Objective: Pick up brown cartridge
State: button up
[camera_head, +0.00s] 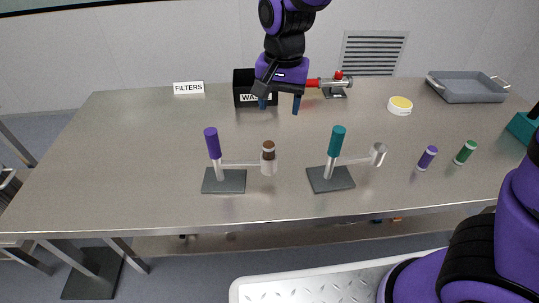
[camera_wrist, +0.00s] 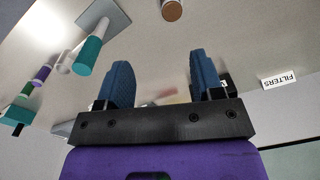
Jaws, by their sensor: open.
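The brown cartridge (camera_head: 268,151) sits upright in the white cup (camera_head: 268,168) on the side arm of the purple-topped stand (camera_head: 212,143). Its brown top shows at the upper edge of the wrist view (camera_wrist: 172,9). My gripper (camera_head: 279,103) is open and empty, with its blue fingers apart and pointing down over the back of the table. It is behind and above the cartridge, clear of it. The two blue fingers also show in the wrist view (camera_wrist: 162,72).
A teal-topped stand (camera_head: 337,142) with an empty-looking cup is to the right. Purple (camera_head: 427,158) and green (camera_head: 465,152) cartridges stand farther right. A black waste box (camera_head: 243,88), FILTERS sign (camera_head: 188,88), yellow-topped dish (camera_head: 400,105) and grey tray (camera_head: 468,88) line the back. The table's left side is clear.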

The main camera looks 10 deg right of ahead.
aim_at(269, 144)
jog(key=a+f, duration=0.2)
jog(key=f, duration=0.1)
jog(key=shift+w+a, duration=0.1)
jog(key=shift+a, duration=0.15)
notch_tip(269, 144, down, 4)
jog(key=shift+f, duration=0.15)
jog(key=shift+d+f, duration=0.1)
jog(key=shift+f, duration=2.85)
jog(key=c, duration=1)
